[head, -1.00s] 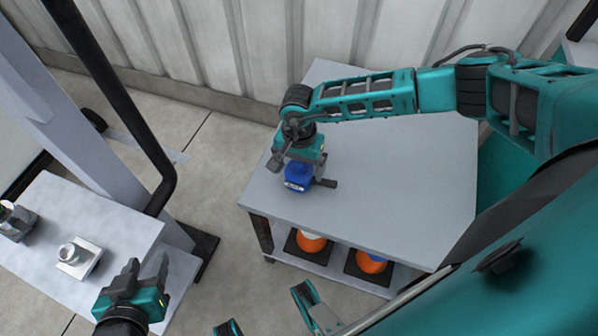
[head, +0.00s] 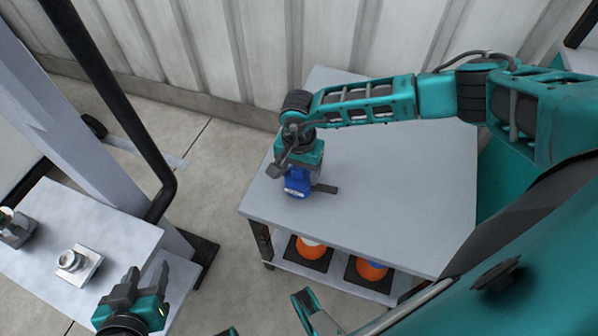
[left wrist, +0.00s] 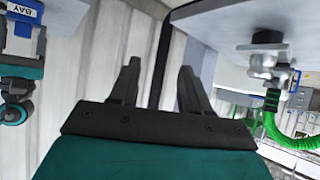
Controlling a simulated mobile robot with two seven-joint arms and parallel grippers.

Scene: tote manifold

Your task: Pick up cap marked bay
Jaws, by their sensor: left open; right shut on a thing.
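The cap marked BAY (head: 297,187) is blue with a white label. My right gripper (head: 299,178) is shut on it, over the front left part of the grey table (head: 400,190). I cannot tell whether the cap touches the tabletop. In the left wrist view the blue cap with its "BAY" label (left wrist: 17,24) shows at the top left, in my right gripper. My left gripper (head: 148,275) is open and empty beside the light table at the lower left; its two dark fingers (left wrist: 160,85) stand apart in the left wrist view.
A silver fitting on a square plate (head: 78,262) sits on the light table (head: 120,230). Another fitting (head: 15,228) stands at its far left. Orange round items (head: 310,249) sit in dark trays on the shelf below. A green hose (left wrist: 275,125) hangs at right. Most of the grey tabletop is clear.

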